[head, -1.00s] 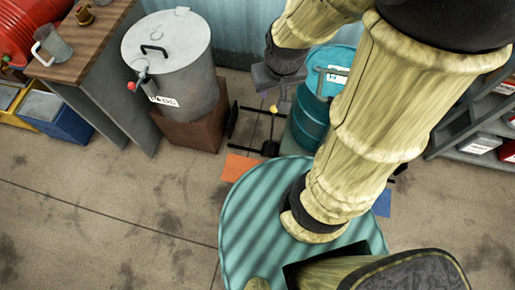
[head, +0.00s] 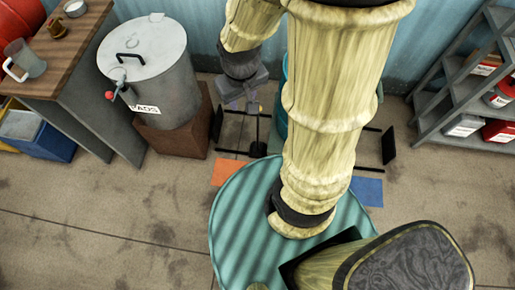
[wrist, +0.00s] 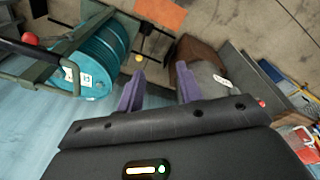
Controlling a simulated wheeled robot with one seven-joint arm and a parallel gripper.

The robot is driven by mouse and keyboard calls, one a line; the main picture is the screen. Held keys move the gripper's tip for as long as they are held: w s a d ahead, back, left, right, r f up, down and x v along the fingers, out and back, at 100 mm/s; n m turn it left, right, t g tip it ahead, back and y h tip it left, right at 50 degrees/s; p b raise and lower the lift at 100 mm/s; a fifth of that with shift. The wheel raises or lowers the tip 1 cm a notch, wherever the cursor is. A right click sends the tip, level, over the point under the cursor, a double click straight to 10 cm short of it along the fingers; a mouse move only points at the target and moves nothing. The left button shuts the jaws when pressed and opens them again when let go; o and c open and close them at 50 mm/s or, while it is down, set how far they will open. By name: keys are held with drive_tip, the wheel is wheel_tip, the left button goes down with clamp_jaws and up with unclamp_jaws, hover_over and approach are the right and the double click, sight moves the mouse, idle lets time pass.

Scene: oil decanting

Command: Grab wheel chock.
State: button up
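I cannot make out a wheel chock for certain. A small yellow rounded thing (wrist: 138,57) shows just beyond my fingertips in the wrist view, by the dark frame beside the drum; whether it is part of that frame is unclear. My gripper (wrist: 160,68) has its two purple fingers apart with nothing between them. In the head view my gripper hangs below the wrist, between the grey tank (head: 172,85) and the blue drum (head: 283,105). The drum (wrist: 95,65) lies on a dark green cradle (wrist: 62,72) in the wrist view. My arm hides much of it in the head view.
The tank stands on a brown block (head: 178,135). A workbench (head: 55,55) is at left, and a grey shelf (head: 455,95) at right. Orange (head: 228,172) and blue (head: 367,191) floor patches lie in front. The wall is close behind.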

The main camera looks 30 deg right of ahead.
drive_tip(key=w+d+f+n+g+h+b, duration=0.1)
drive_tip(key=d+f+n+h+b, duration=0.25)
drive_tip(key=f+b, duration=0.7)
drive_tip(key=w+d+f+n+g+h+b, duration=0.15)
drive_tip(key=f+n+h+b, duration=0.35)
drive_tip(key=f, duration=1)
drive_tip(key=w+d+f+n+g+h+b, duration=0.1)
drive_tip(key=d+f+n+g+h+b, duration=0.15)
drive_tip(key=f+b, duration=0.9)
drive_tip(key=w+a+f+n+t+b, duration=0.1)
drive_tip(key=w+f+n+t+b, duration=0.3)
drive_tip(key=f, duration=0.6)
drive_tip(key=w+a+f+n+t+h+b, duration=0.1)
drive_tip(key=w+f+n+t+b, duration=0.3)
drive_tip(key=f, duration=0.5)
drive_tip(key=w+a+f+n+t+h+b, duration=0.1)
drive_tip(key=w+f+n+t+b, duration=0.2)
drive_tip(key=f+n+t+b, duration=0.3)
wheel_tip(320, 180, down, 5)
drive_tip(key=shift+w+a+r+t+b, duration=0.2)
drive_tip(key=shift+w+t+b, duration=0.3)
drive_tip(key=shift+b, duration=0.65)
drive_tip(key=b+x, duration=0.5)
drive_tip(key=x, duration=0.7)
drive_tip(key=shift+r, duration=0.1)
